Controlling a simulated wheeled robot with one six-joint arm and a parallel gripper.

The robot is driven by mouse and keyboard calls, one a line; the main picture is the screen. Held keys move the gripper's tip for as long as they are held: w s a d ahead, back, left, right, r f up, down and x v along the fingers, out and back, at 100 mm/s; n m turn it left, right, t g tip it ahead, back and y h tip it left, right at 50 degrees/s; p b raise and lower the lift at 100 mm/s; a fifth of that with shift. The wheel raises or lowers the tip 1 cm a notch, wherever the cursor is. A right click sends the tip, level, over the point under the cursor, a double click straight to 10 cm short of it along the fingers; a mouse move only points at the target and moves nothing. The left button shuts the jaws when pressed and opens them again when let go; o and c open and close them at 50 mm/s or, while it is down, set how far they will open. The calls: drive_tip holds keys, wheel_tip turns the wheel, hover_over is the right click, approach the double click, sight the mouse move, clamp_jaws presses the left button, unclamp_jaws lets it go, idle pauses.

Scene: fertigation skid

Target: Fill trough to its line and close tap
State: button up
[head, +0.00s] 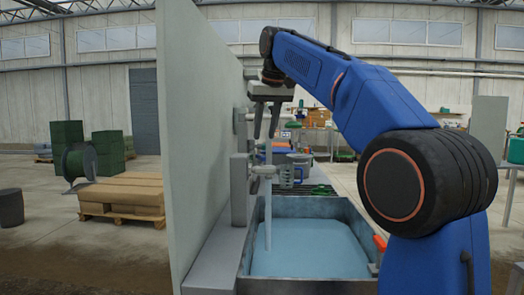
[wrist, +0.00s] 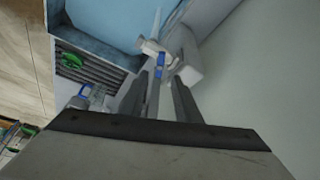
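The trough (head: 300,208) is a grey metal box holding pale blue water (head: 305,250). A stream of water (head: 268,222) falls into it from the near grey tap (head: 262,170) on the wall panel. No fill line can be made out. In the wrist view the tap (wrist: 157,50), with a blue part, lies just beyond my fingertips. Whether they touch it is unclear. The stream runs into the trough water (wrist: 105,22) there.
A tall grey panel (head: 195,130) stands left of the trough. An orange piece (head: 380,243) sits at the trough's right rim. A second fitting with blue (head: 288,177) is farther back.

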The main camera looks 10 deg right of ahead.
sight(262, 156)
drive_tip(key=x, duration=0.7)
drive_tip(key=shift+w+f, duration=0.1)
clamp_jaws()
